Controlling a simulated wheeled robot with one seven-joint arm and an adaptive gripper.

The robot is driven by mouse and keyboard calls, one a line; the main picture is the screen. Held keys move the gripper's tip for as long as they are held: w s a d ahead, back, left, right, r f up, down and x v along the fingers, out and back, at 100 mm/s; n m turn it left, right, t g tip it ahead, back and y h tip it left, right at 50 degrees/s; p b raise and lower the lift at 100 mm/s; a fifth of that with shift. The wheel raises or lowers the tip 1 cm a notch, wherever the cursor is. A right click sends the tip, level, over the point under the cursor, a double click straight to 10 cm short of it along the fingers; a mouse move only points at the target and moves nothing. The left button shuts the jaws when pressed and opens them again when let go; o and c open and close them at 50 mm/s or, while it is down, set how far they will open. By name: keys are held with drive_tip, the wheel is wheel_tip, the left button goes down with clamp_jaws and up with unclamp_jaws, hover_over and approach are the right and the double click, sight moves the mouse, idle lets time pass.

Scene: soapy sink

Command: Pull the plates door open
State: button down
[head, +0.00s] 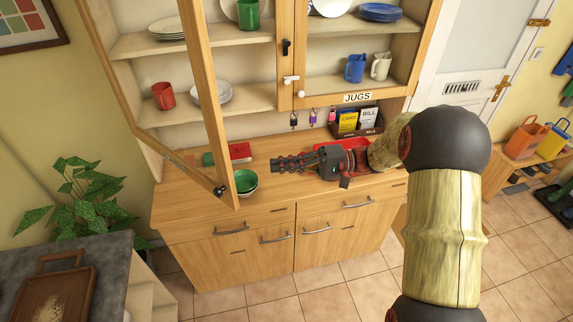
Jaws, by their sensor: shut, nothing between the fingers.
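A glazed wooden cupboard door (213,100) stands swung out from the left bay of the cupboard (284,60), with a dark knob (221,191) near its lower free corner. I take it for the plates door; no plates label shows. Plates (168,27) stand on the shelf behind it. My gripper (277,164) is shut and empty. It points left above the counter, to the right of the door's free edge, and appears apart from it.
The right bay, labelled JUGS (357,98), looks shut. Green bowls (246,181), a red book (240,151) and a card box (356,121) sit on the counter (180,205). A leafy plant (75,195) stands left; the tiled floor is clear at front.

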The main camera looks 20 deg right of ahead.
drive_tip(key=s+a, duration=0.1)
drive_tip(key=a, duration=0.8)
drive_tip(key=shift+s+p, duration=0.25)
drive_tip(key=shift+p, duration=0.1)
drive_tip(key=shift+a, duration=0.1)
